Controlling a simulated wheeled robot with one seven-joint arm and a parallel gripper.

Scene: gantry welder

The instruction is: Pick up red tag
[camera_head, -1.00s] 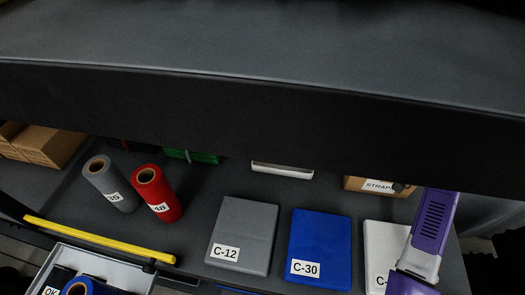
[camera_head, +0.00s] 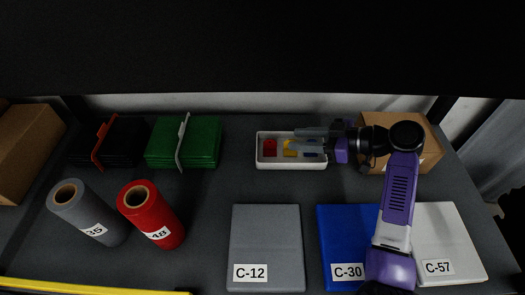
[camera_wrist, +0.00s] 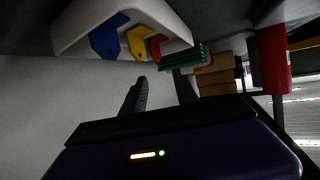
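The red tag (camera_head: 270,147) lies in the left part of a small white tray (camera_head: 292,164) at the back of the shelf. A yellow tag (camera_head: 290,148) is beside it, and a blue tag (camera_head: 312,153) is at the right, partly covered by my gripper. My gripper (camera_head: 300,140) reaches in from the right, with its fingers over the tray's right part, right of the red tag. In the wrist view the fingers (camera_wrist: 160,82) are apart with nothing between them. There the red tag (camera_wrist: 156,45) sits beyond the blue and yellow tags, partly hidden by the tray wall.
Green (camera_head: 195,142) and black (camera_head: 124,142) stacks stand left of the tray. A cardboard box (camera_head: 427,140) is behind my wrist. Grey (camera_head: 85,212) and red (camera_head: 152,213) rolls and several flat packs, such as C-12 (camera_head: 265,235), lie in front. A dark overhang (camera_head: 250,45) spans above.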

